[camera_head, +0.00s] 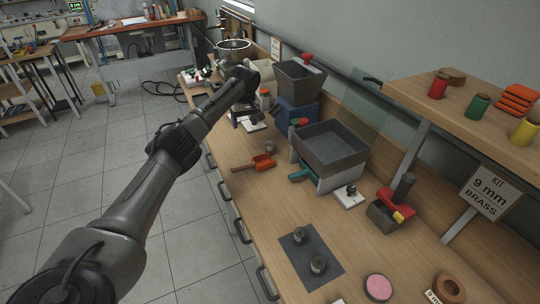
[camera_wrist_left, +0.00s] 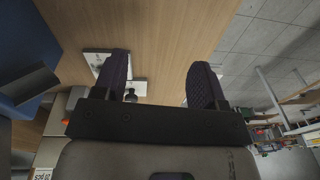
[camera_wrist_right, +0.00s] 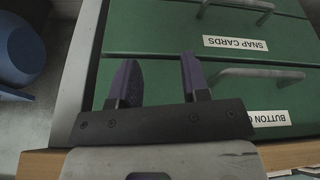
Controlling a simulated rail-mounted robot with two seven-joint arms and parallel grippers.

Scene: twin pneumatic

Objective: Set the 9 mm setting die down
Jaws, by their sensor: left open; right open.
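My left gripper (camera_head: 250,110) is at the far part of the bench in the head view, beside a white plate (camera_head: 256,126). In the left wrist view its fingers (camera_wrist_left: 160,76) are apart with nothing gripped. A small dark piece (camera_wrist_left: 131,96) on a white plate (camera_wrist_left: 140,87) shows near the left finger. Two dark metal dies (camera_head: 300,234) (camera_head: 318,265) stand upright on a dark mat (camera_head: 292,257). I cannot tell which piece is the 9 mm die. My right gripper (camera_wrist_right: 158,74) is open and empty in front of green drawers (camera_wrist_right: 190,75).
Grey hoppers (camera_head: 330,147) (camera_head: 299,83) stand along the wall side. A red-handled holder (camera_head: 392,207) stands below the shelf with the 9 mm BRASS sign (camera_head: 488,194). Bare wood lies around the mat.

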